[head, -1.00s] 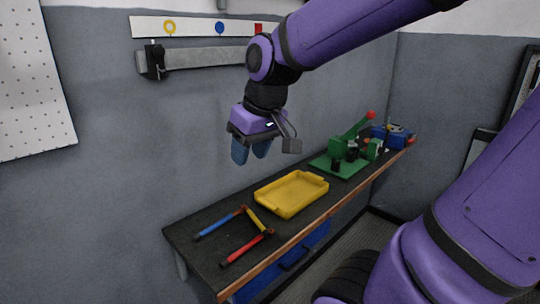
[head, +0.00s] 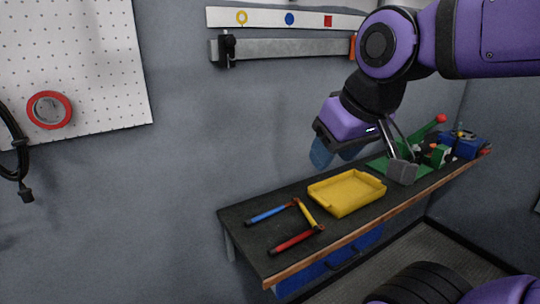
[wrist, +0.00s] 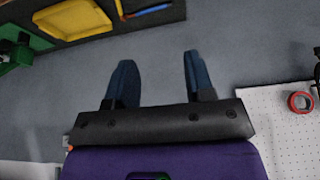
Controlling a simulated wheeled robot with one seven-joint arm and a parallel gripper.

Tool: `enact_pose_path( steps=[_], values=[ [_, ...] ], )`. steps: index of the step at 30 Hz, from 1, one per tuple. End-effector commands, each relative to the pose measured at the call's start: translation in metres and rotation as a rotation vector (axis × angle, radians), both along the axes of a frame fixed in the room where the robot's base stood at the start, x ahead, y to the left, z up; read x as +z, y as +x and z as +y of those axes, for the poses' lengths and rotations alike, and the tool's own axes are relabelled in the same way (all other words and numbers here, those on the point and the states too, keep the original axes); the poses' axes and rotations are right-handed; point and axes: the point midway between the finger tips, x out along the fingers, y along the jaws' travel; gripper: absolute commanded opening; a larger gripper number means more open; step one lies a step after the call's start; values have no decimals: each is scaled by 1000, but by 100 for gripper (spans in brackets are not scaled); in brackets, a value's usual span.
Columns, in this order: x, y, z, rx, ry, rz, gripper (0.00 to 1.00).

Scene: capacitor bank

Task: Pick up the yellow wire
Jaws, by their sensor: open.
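The yellow wire (head: 307,213) lies on the dark bench top between the blue wire (head: 270,214) and the red wire (head: 296,241). A dark reddish piece sits at its near end, by the red wire. In the wrist view the yellow wire (wrist: 119,8) shows at the top edge, partly cut off, beside the yellow tray. My gripper (head: 336,155) is open and empty, above the bench and apart from the wire, up and to its right. Its two blue fingers stand spread in the wrist view (wrist: 157,60), with only grey wall between them.
The yellow tray (head: 346,194) stands just right of the wires. A green fixture (head: 432,140) and a blue device (head: 466,146) stand at the bench's far right. A grey rail (head: 285,48) and pegboard (head: 80,65) are on the wall. The bench's left end is clear.

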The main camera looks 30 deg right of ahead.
Motion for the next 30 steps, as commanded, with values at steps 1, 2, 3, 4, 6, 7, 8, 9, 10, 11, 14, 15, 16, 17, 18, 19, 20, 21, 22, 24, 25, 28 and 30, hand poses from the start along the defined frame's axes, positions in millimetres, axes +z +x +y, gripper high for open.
enact_pose_path(
  steps=[1, 2, 3, 4, 6, 7, 8, 9, 10, 11, 14, 15, 16, 17, 18, 19, 20, 21, 22, 24, 25, 28, 30],
  values=[
    [-1, 4, -1, -3, 1, 8, 49],
    [-1, 8, -2, -4, 2, 14, 49],
    [-2, 14, -3, -8, 4, 24, 49],
    [-3, 19, -4, -12, 6, 33, 49],
    [-7, 34, -8, -20, 11, 58, 49],
    [-9, 42, -10, -24, 13, 69, 49],
    [-11, 49, -12, -29, 17, 80, 49],
    [-14, 59, -15, -35, 22, 96, 49],
    [-17, 66, -17, -38, 25, 106, 49],
    [-19, 74, -20, -43, 28, 115, 49],
    [-31, 97, -30, -58, 42, 150, 49],
    [-36, 107, -35, -64, 48, 164, 49],
    [-41, 113, -38, -69, 51, 174, 49],
    [-45, 120, -42, -73, 57, 185, 49],
    [-51, 129, -47, -81, 64, 198, 49],
    [-57, 136, -51, -86, 67, 208, 49],
    [-62, 142, -55, -90, 73, 217, 49],
    [-69, 151, -61, -98, 80, 230, 49],
    [-75, 157, -65, -103, 86, 241, 49],
    [-89, 170, -76, -116, 98, 261, 49],
    [-96, 176, -81, -121, 103, 271, 49],
    [-119, 193, -97, -141, 124, 301, 49],
    [-137, 204, -110, -155, 139, 323, 49]
  ],
)
